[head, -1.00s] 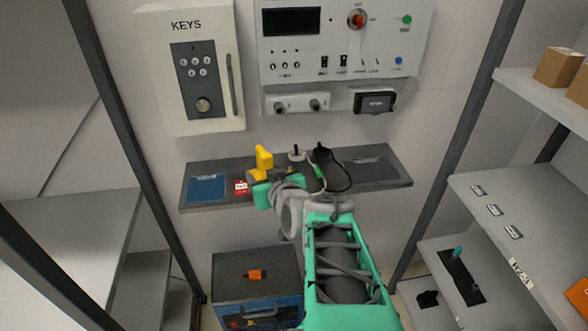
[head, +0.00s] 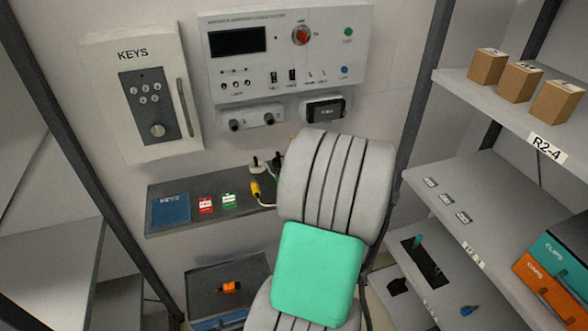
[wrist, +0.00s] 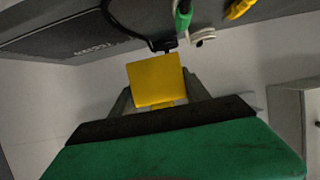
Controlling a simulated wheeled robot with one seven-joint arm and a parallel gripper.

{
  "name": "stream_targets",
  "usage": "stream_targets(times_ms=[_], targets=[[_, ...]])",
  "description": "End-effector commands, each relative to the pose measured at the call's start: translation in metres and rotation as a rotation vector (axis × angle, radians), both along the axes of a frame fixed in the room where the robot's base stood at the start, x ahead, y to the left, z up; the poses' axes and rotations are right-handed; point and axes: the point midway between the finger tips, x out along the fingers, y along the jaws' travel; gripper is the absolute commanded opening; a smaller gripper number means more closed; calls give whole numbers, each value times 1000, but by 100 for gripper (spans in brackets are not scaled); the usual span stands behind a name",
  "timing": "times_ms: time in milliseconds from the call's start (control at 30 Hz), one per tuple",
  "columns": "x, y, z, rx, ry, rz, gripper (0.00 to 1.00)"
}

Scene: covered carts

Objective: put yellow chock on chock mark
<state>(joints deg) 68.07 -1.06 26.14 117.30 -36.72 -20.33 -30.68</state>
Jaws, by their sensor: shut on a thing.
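The yellow chock (wrist: 155,78) is between the two dark fingers of my gripper (wrist: 157,92) in the wrist view, and the gripper is shut on it. It is held close to the underside or edge of a dark grey shelf (wrist: 60,30) in that view.
The wall shelf (head: 170,222) carries a blue keys plate (head: 170,210), red (head: 206,205) and green (head: 229,201) tags and a yellow plug (head: 256,192). A key cabinet (head: 140,95) and control panel (head: 290,55) hang above. Side racks (head: 480,190) stand right.

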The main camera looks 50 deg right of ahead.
Motion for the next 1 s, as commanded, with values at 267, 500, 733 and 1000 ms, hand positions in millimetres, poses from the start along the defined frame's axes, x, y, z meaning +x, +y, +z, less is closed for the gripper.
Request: stream_targets(times_ms=[267, 500, 733, 1000], targets=[[20, -17, -32, 1, -2, 1, 0], [18, -18, -57, -7, -4, -1, 0], [19, -17, -60, -6, -3, -1, 0], [18, -17, -60, -3, -1, 0, 63]])
